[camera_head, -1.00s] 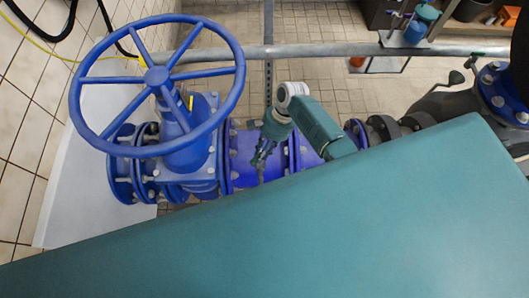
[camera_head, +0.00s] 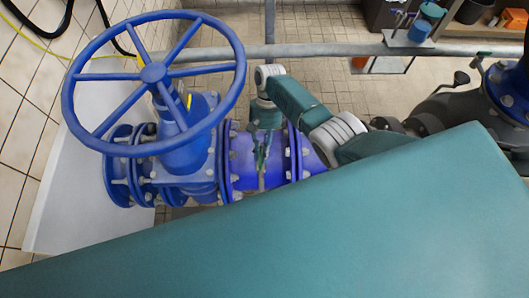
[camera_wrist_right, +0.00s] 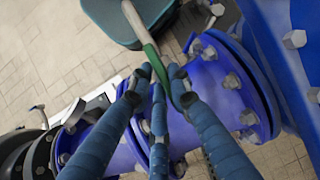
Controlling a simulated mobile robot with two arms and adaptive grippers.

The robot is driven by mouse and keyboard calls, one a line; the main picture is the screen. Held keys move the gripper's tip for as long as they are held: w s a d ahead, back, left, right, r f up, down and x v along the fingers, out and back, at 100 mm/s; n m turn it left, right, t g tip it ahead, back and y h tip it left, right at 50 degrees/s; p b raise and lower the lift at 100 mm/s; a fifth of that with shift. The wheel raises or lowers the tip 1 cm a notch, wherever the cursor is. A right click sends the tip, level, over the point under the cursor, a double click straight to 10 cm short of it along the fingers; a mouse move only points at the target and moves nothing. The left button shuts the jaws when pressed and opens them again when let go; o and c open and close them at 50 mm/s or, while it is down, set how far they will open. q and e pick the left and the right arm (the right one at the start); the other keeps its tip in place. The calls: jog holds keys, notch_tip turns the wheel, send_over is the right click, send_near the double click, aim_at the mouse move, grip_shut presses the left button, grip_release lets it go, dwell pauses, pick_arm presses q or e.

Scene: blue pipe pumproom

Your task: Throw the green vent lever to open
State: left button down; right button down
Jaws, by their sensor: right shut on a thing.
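The green vent lever (camera_wrist_right: 152,60) shows in the right wrist view as a green strip on a pale metal shaft (camera_wrist_right: 133,20). My right gripper (camera_wrist_right: 160,78) is closed around the green part, with fingers on both sides of it. In the head view my right gripper (camera_head: 262,158) points down over the blue pipe, just right of the big blue handwheel. There its fingers hide most of the lever, and I cannot tell the lever's angle. My left gripper is not in view.
The blue handwheel (camera_head: 153,72) stands close to the left of my right gripper. The flanged blue pipe (camera_head: 242,165) runs beneath it. A grey horizontal pipe (camera_head: 330,50) crosses behind. Tiled floor (camera_head: 335,90) lies open beyond. My own teal body hides the lower picture.

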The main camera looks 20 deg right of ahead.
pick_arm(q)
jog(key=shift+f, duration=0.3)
pick_arm(e)
jog(key=shift+s+a+f+n, duration=0.1)
jog(key=shift+s+a+n, duration=0.25)
jog(key=shift+n, duration=0.25)
jog(key=c, duration=1.6)
grip_release()
jog(key=shift+s, duration=0.1)
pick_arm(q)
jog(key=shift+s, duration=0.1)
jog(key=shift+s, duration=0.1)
pick_arm(e)
jog(key=shift+d, duration=0.15)
jog(key=shift+d+r, duration=0.15)
jog(key=shift+r, duration=0.25)
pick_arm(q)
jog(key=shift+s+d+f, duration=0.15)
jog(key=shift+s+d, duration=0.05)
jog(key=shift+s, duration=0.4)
pick_arm(e)
jog(key=v, duration=1.1)
jog(key=shift+s+a+r, duration=0.2)
jog(key=shift+a, duration=0.05)
